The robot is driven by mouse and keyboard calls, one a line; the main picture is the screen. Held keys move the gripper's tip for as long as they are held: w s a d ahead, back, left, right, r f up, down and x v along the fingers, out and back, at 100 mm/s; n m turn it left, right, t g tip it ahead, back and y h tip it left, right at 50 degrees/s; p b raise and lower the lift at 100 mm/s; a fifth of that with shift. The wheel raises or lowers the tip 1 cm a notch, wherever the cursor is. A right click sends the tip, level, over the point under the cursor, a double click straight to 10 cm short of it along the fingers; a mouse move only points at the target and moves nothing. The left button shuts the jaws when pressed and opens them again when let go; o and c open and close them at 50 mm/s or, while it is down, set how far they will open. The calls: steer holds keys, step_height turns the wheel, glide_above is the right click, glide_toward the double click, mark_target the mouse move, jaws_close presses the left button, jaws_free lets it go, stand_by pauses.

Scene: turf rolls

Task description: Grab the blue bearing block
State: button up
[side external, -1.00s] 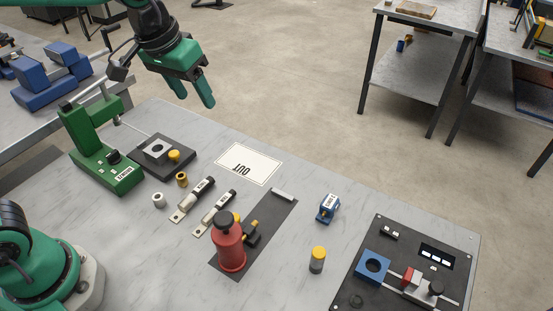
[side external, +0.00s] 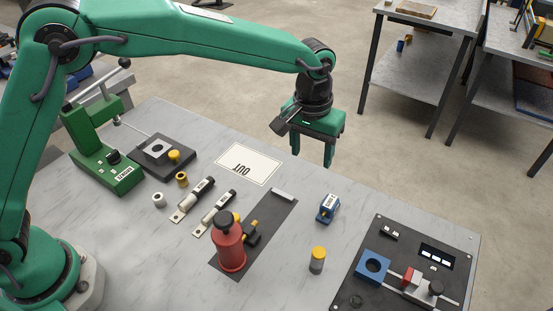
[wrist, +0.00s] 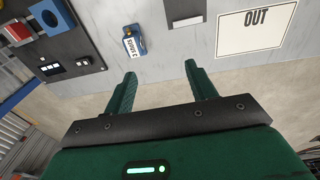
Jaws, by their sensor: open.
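The blue bearing block (side external: 373,266), a square block with a round hole, sits on the dark panel at the right front of the table, left of a red and grey clamp (side external: 418,284). It also shows at the top left of the wrist view (wrist: 50,15). My gripper (side external: 314,150) is open and empty, above the table's back edge, well apart from the block. In the wrist view my gripper (wrist: 160,70) has nothing between its fingers.
A small blue labelled item (side external: 328,208) stands between my gripper and the dark panel (side external: 455,250). A yellow-capped cylinder (side external: 317,261) and a red bottle-like tool (side external: 231,248) stand nearer the front. An OUT card (side external: 249,163) lies left of my gripper.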

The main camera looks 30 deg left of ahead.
glide_above(330, 201)
steer(key=shift+g, duration=0.3)
step_height(330, 201, down, 6)
steer(key=shift+f, duration=0.1)
steer(key=shift+f, duration=3.8)
jaws_close()
